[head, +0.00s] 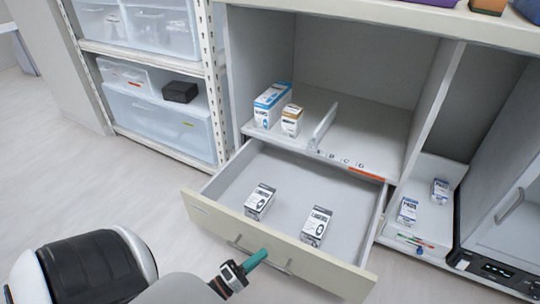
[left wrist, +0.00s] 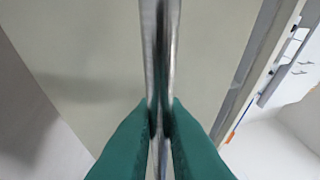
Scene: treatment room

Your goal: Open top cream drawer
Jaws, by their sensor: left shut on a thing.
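The top cream drawer (head: 218,216) is pulled well out of the white cabinet. Two small white-and-black boxes stand inside it, a left box (head: 259,202) and a right box (head: 316,226). My left gripper (head: 262,254) is at the drawer's front, with its green fingers shut on the metal bar handle (head: 285,266). In the left wrist view the green fingertips (left wrist: 160,125) close around the handle bar (left wrist: 160,50), with the cream drawer front (left wrist: 95,60) behind it. My right gripper is out of view.
Above the drawer, an open shelf (head: 365,133) holds a blue-and-white box (head: 272,104) and a smaller box (head: 292,120). A rack with clear bins (head: 160,120) stands at left. A glass-fronted unit (head: 510,215) stands at right. The floor (head: 110,200) at left is clear.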

